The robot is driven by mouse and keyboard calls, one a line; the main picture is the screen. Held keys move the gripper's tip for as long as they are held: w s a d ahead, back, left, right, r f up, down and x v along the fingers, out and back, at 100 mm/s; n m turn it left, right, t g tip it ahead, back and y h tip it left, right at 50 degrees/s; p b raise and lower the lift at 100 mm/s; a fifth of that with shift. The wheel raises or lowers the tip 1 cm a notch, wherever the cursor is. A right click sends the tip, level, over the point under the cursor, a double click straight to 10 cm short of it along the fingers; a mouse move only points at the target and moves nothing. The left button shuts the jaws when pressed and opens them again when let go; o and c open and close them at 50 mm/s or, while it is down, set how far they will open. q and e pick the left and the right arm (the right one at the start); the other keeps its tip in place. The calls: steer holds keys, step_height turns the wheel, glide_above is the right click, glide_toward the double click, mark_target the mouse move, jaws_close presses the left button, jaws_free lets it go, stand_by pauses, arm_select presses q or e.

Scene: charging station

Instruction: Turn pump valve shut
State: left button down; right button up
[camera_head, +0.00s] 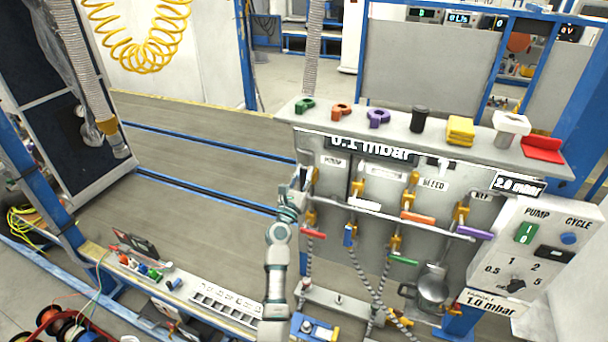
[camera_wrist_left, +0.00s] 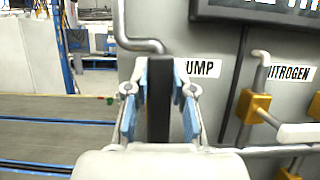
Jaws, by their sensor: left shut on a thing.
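The manifold panel (camera_head: 335,205) stands at the right in the head view. Its pump label (camera_head: 333,162) also shows in the left wrist view (camera_wrist_left: 200,68). My left gripper (camera_head: 300,184) is at the pump valve, at the panel's left end. In the left wrist view its blue-padded fingers (camera_wrist_left: 158,100) are shut on the dark pump valve handle (camera_wrist_left: 158,108), which stands upright in that picture. The gripper mostly hides the handle and valve body in the head view. My right gripper is not in view.
White (camera_head: 365,204), orange (camera_head: 417,218) and purple (camera_head: 474,233) handles line the panel to the right. A red handle (camera_head: 313,234) sits just below my gripper. A shelf (camera_head: 390,128) with coloured parts overhangs the panel.

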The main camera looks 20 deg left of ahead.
arm_select(q)
steer(key=shift+d+m, duration=0.1)
steer(key=shift+m, duration=0.3)
steer(key=m, duration=0.1)
steer(key=d+m+h, duration=0.1)
steer(key=shift+f+m+h+b, duration=0.15)
steer(key=shift+m+h+b, duration=0.15)
steer(key=shift+b, duration=0.05)
steer(key=d+f+m+g+h, duration=0.1)
steer(key=m+h, duration=0.1)
steer(key=m, duration=0.3)
steer(key=d+f+m+g+h, duration=0.1)
steer(key=d+m, duration=0.1)
steer(key=m, duration=0.3)
steer(key=d+f+m+g+h, duration=0.1)
steer(key=m+g+h, duration=0.1)
steer(key=m, duration=0.3)
steer(key=shift+w+d+f+h+p, duration=0.2)
steer(key=shift+f+h+p, duration=0.1)
steer(key=shift+f+p, duration=0.1)
steer(key=shift+d+f+m+g+p, duration=0.1)
steer(key=shift+f+m+g+p, duration=0.4)
steer(key=shift+m, duration=0.55)
steer(key=shift+d+f+m+g+p, duration=0.15)
steer(key=shift+f+m+g, duration=0.25)
steer(key=shift+f+m, duration=0.5)
